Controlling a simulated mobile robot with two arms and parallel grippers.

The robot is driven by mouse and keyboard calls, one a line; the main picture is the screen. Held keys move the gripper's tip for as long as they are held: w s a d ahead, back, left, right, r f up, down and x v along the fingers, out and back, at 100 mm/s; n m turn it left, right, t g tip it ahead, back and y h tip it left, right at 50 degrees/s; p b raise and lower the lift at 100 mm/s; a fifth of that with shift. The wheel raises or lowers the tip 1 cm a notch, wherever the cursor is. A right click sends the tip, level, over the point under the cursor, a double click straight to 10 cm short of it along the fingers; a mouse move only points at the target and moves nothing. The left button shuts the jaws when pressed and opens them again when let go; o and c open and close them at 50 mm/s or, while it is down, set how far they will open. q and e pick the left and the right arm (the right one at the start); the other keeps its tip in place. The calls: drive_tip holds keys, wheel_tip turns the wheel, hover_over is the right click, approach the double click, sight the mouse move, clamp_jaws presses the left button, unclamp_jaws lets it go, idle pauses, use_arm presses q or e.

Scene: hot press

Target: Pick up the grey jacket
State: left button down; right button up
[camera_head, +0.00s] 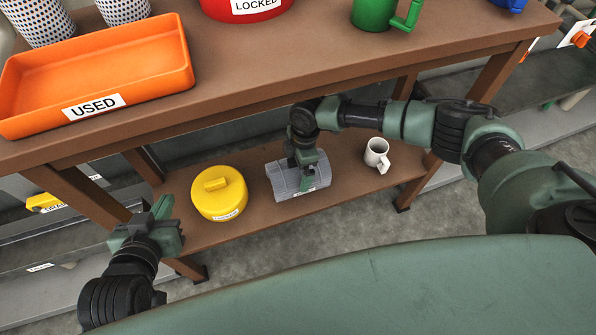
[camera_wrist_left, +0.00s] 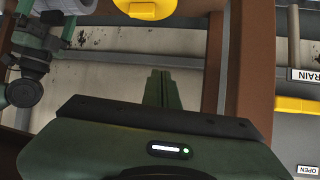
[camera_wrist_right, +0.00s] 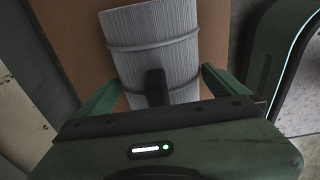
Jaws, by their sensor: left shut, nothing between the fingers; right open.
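The grey jacket (camera_head: 285,182) is a ribbed, half-round shell lying on the lower shelf, between a yellow lidded pot and a white mug. It fills the upper middle of the right wrist view (camera_wrist_right: 155,45), where a dark handle (camera_wrist_right: 157,88) stands out from it. My right gripper (camera_head: 308,180) is over the jacket from above. In the right wrist view its open fingers (camera_wrist_right: 157,85) are spread to either side of the jacket and the handle; I cannot tell if they touch. My left gripper (camera_head: 160,207) is shut and empty, left of the shelf (camera_head: 240,225).
The yellow pot (camera_head: 219,193) stands left of the jacket and the white mug (camera_head: 377,154) right of it. The tabletop (camera_head: 270,50) overhangs the shelf and carries an orange tray (camera_head: 150,60) marked USED, a red container (camera_head: 240,8) and a green mug (camera_head: 375,12).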

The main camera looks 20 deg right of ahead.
drive_tip(key=shift+f, duration=0.6)
drive_tip(key=c, duration=1.2)
use_arm(q)
drive_tip(key=shift+w+d+r+t+h, duration=0.2)
drive_tip(key=shift+w+r+t, duration=0.15)
drive_tip(key=shift+r, duration=0.15)
drive_tip(key=shift+w+d+r+t+h, duration=0.1)
drive_tip(key=shift+w+d+r+t, duration=0.05)
drive_tip(key=shift+w+r+t, duration=0.25)
drive_tip(key=shift+s, duration=0.1)
use_arm(e)
drive_tip(key=shift+r, duration=0.15)
drive_tip(key=shift+r, duration=0.15)
wheel_tip(320, 180, up, 4)
drive_tip(key=shift+f+p, duration=0.2)
drive_tip(key=shift+p, duration=0.7)
use_arm(q)
drive_tip(key=s+a+f+g+y+p, duration=0.2)
drive_tip(key=s+a+f+g+p, duration=0.2)
drive_tip(key=s+f+g, duration=0.5)
drive_tip(key=shift+s+a+f+y, duration=0.3)
drive_tip(key=shift+s+a+f, duration=0.25)
drive_tip(key=shift+s, duration=1.75)
use_arm(e)
drive_tip(key=shift+s+d+f, duration=0.15)
drive_tip(key=shift+s, duration=4.35)
drive_tip(key=shift+s+d+f, duration=0.1)
drive_tip(key=shift+s+f, duration=0.05)
drive_tip(key=shift+s, duration=4.35)
